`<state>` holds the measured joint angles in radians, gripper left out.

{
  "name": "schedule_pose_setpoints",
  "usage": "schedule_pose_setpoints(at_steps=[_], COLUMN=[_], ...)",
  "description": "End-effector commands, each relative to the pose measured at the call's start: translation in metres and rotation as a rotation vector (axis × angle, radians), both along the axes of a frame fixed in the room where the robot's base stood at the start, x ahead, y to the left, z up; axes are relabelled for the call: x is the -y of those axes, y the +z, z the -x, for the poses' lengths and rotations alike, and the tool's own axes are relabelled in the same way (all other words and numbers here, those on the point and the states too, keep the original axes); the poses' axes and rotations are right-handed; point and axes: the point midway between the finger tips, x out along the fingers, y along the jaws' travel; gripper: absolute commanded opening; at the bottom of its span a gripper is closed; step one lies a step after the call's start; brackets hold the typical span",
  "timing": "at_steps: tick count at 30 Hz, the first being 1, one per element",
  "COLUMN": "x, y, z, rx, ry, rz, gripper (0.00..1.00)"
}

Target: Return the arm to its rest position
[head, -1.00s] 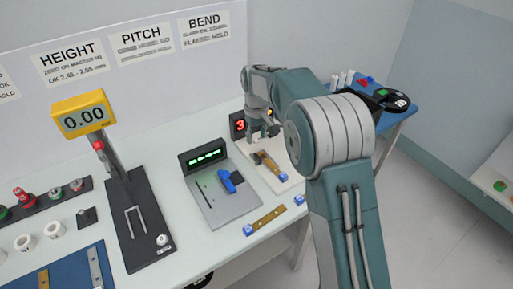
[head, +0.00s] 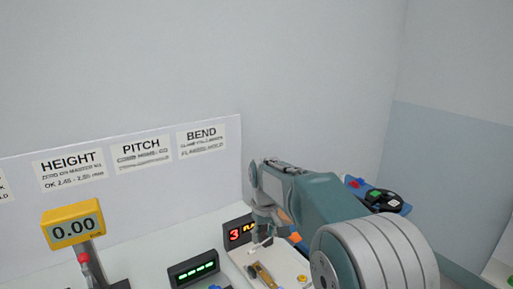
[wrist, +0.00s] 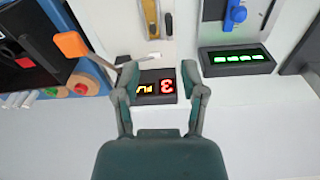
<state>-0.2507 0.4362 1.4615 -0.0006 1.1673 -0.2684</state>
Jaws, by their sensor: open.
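My gripper (wrist: 163,85) is open and empty in the wrist view, its two fingers spread on either side of the bend station's display (wrist: 156,88) with its red 3. In the head view my gripper (head: 262,240) hangs from my arm beside the same display (head: 238,232), above the white bend station (head: 252,272). My arm reaches in from the lower right. A brass strip (head: 263,274) lies on the bend station and also shows in the wrist view (wrist: 151,18).
The pitch station's green display (head: 194,268) stands to the left, and the yellow height gauge (head: 73,226) reads 0.00 further left. The wall behind carries HEIGHT, PITCH and BEND signs.

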Motion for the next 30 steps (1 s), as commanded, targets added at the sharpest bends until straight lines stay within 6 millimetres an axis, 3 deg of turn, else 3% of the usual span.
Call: schedule_pose_setpoints(at_steps=[1, 6, 15, 23, 30], x=[0.011, 0.039, 0.083, 0.112, 0.13], y=[0.015, 0.049, 0.084, 0.087, 0.07], z=[0.012, 0.053, 0.136, 0.212, 0.276], rx=[0.021, 0.081, 0.185, 0.277, 0.362], ry=[-0.023, -0.101, -0.237, -0.352, -0.453], rz=[-0.006, -0.024, -0.057, -0.086, -0.113], gripper=[0.54, 0.54, 0.54, 0.54, 0.54])
